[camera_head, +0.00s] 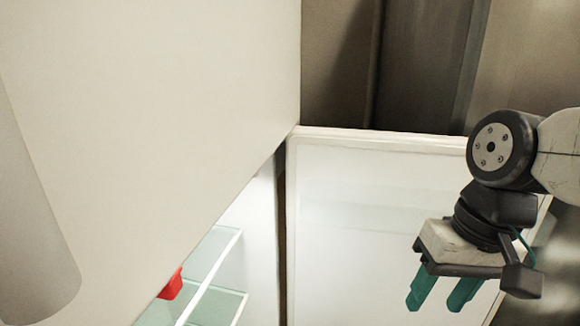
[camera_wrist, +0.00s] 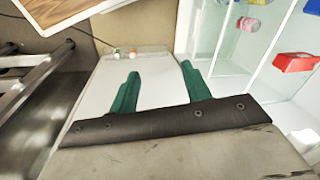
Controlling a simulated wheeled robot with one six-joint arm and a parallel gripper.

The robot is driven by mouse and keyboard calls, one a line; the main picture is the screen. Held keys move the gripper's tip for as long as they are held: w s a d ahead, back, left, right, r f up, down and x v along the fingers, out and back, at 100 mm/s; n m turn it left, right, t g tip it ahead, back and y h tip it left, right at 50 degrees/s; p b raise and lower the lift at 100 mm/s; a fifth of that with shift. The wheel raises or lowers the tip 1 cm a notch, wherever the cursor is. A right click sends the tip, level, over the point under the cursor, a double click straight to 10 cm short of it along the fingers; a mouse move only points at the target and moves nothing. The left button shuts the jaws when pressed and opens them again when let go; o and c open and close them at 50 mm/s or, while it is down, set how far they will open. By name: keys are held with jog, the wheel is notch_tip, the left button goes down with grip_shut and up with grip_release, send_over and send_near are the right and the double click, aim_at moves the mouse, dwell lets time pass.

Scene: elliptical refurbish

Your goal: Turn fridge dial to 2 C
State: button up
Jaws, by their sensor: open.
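The fridge is open. Its lit interior with glass shelves (camera_head: 217,262) shows at lower centre in the head view and at upper right in the wrist view (camera_wrist: 228,52). The open white fridge door (camera_head: 360,215) stands to the right of it. I cannot make out the dial in either view. My gripper (camera_head: 438,296) is in front of the door's inner side, right of the shelves, with its green fingers pointing down. In the wrist view, the fingers (camera_wrist: 160,74) are apart with nothing between them.
A red box (camera_wrist: 296,62) sits on a shelf, and it also shows in the head view (camera_head: 171,286). A pink-labelled container (camera_wrist: 248,24) is on another shelf. A large white panel (camera_head: 150,90) and a grey cylindrical bar (camera_head: 30,220) fill the left of the head view.

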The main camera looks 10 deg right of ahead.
jog(key=w+a+r+m+y, duration=0.2)
jog(key=w+a+m+y, duration=0.5)
jog(key=w+a+y, duration=0.4)
jog(key=w+m+t+y, duration=0.3)
jog(key=w+m+t, duration=0.55)
jog(key=w, duration=0.95)
jog(key=w+a+m+g, duration=0.1)
jog(key=w+a, duration=0.4)
jog(key=a, duration=0.6)
jog(key=shift+r, duration=0.35)
jog(key=shift+d, duration=0.1)
jog(key=c, duration=1)
